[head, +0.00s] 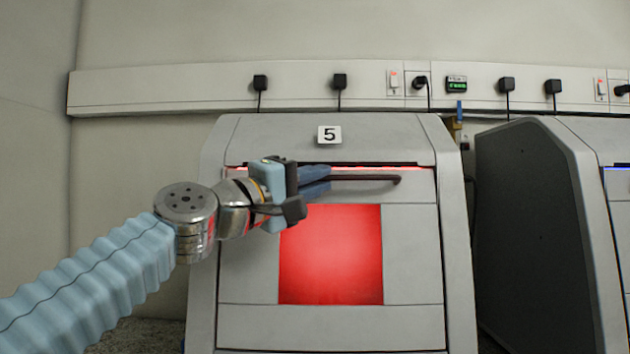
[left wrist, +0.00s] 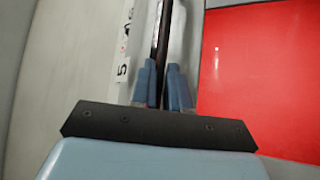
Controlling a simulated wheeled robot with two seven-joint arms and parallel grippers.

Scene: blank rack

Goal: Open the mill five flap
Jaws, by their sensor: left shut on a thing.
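The mill five (head: 330,329) stands in the middle of the head view, with a "5" label (head: 329,135) on its top. Its front flap (head: 412,240) has a red window (head: 332,255) and a dark horizontal handle bar (head: 365,178) near its upper edge. A thin red-lit gap shows along the flap's top edge. My left gripper (head: 318,181) is shut on the left part of the handle. In the left wrist view, the blue fingers (left wrist: 164,84) sit on both sides of the dark handle (left wrist: 162,35). My right gripper is in neither view.
A second mill (head: 545,230) with a dark side panel stands to the right, apart from mill five. A wall rail (head: 300,88) with plugs and switches runs behind the machines. Bare wall (head: 130,180) is at the left.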

